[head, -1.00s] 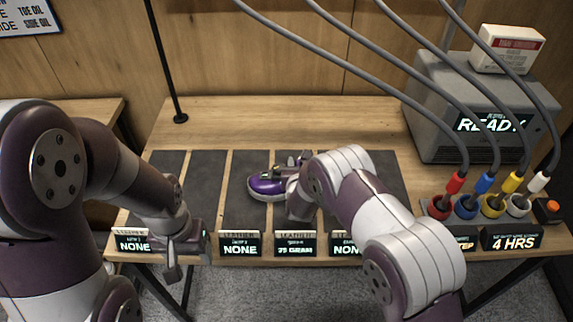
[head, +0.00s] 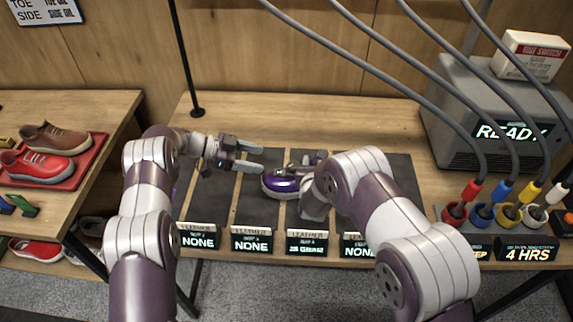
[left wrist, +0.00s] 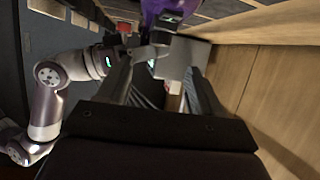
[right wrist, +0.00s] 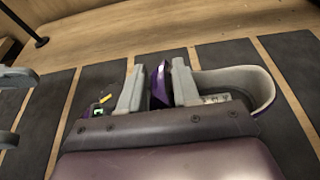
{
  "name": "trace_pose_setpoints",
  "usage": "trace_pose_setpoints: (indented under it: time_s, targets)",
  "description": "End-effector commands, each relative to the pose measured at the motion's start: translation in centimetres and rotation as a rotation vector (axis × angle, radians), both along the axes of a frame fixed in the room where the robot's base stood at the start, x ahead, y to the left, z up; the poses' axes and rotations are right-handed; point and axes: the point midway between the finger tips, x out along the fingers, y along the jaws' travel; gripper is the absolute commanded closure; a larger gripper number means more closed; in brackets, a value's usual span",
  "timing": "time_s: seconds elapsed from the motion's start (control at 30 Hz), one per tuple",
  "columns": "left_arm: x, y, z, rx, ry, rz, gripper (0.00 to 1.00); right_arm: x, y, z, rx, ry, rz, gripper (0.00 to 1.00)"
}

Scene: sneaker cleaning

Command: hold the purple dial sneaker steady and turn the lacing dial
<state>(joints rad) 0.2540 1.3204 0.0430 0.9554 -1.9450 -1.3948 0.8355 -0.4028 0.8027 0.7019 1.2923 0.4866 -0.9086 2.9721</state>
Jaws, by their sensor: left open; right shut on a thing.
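The purple dial sneaker (head: 279,183) lies on a dark mat in the middle of the table, its toe to the left. My right gripper (right wrist: 158,72) is shut on a purple upper part of it; the sneaker's pale-lined heel collar (right wrist: 266,88) shows to the right of the fingers. My left gripper (head: 258,158) is open and empty, just left of and behind the toe, with its fingers pointing right. In the left wrist view part of the sneaker (left wrist: 163,9) shows at the top, beyond the fingers. I cannot clearly make out the lacing dial.
Label stands (head: 252,240) line the table's front edge. A grey machine (head: 490,115) reading READY stands at the right rear, with hoses running to coloured plugs (head: 471,190). A side table at the left holds a red tray (head: 84,168) with shoes. The mats left of the sneaker are clear.

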Motion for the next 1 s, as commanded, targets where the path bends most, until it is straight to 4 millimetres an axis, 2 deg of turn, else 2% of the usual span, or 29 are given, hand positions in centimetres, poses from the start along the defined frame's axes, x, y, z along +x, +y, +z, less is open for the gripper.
trace_pose_setpoints:
  time_s: [0.2,0.4,0.53,0.77,0.93,1.0]
  targets:
    - [0.6,-5.1,-2.1,0.000,0.000,-0.003,0.35,-0.1,0.0,-0.1,-0.001,0.003,0.001,1.00]
    - [1.1,-8.4,-3.5,0.000,-0.003,0.001,0.35,-0.1,0.0,-0.1,-0.001,0.003,0.000,1.00]
    - [1.2,-9.3,-3.8,0.000,-0.004,0.001,0.35,-0.1,0.0,-0.1,-0.001,0.002,0.000,1.00]
    - [1.3,-9.3,-3.8,0.001,-0.004,0.002,0.35,0.0,0.0,-0.1,-0.001,0.002,0.000,1.00]
    - [1.3,-9.3,-3.8,0.001,-0.004,0.002,0.87,0.0,0.0,-0.1,-0.001,0.002,0.000,1.00]
    - [1.3,-9.3,-3.8,0.001,-0.004,0.002,0.91,0.0,0.0,-0.1,-0.001,0.001,0.000,1.00]
